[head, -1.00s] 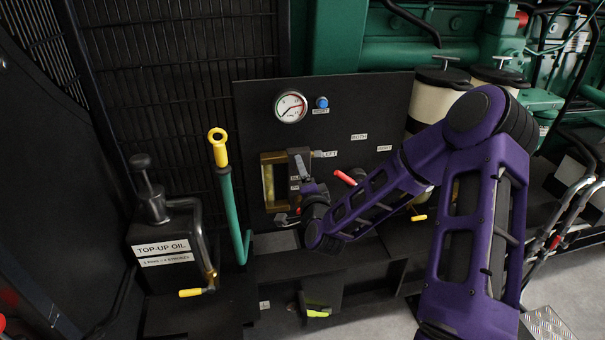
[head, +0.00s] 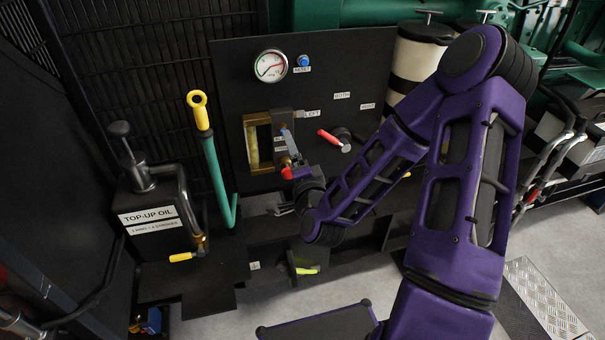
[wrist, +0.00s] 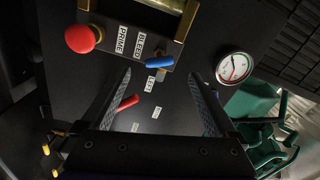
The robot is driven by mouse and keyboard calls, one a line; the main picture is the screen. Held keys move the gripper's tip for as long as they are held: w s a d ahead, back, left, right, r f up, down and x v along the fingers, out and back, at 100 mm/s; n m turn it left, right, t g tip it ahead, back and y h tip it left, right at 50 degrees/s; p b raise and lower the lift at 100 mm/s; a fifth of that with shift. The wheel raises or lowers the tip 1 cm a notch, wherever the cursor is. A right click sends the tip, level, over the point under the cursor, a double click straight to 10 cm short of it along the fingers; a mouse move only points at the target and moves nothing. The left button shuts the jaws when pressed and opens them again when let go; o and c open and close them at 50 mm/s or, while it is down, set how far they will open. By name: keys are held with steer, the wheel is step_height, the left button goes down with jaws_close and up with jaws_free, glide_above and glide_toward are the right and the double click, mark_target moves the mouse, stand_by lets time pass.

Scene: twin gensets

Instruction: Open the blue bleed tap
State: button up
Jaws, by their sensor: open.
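The blue bleed tap (wrist: 160,62) shows in the wrist view as a short blue lever on a dark block, beside the BLEED and PRIME labels (wrist: 131,42). My gripper (wrist: 160,76) is open and empty, its two dark fingers pointing at the panel. The blue lever lies just beyond the fingertips, roughly centred between them. I cannot tell whether either finger touches it. In the head view my purple wrist is in front of the lower part of the block, and the fingers are hard to make out.
A red knob (wrist: 80,39) sits beside the labels. A red-handled lever (head: 328,136) is right of the block. The gauge (head: 270,66) and blue reset button (head: 303,60) are above. A green lever with yellow grip (head: 197,100) and the top-up oil tank (head: 150,200) stand left.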

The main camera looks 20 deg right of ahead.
steer(key=s+p, duration=0.9)
steer(key=p, duration=0.1)
stand_by(0.4)
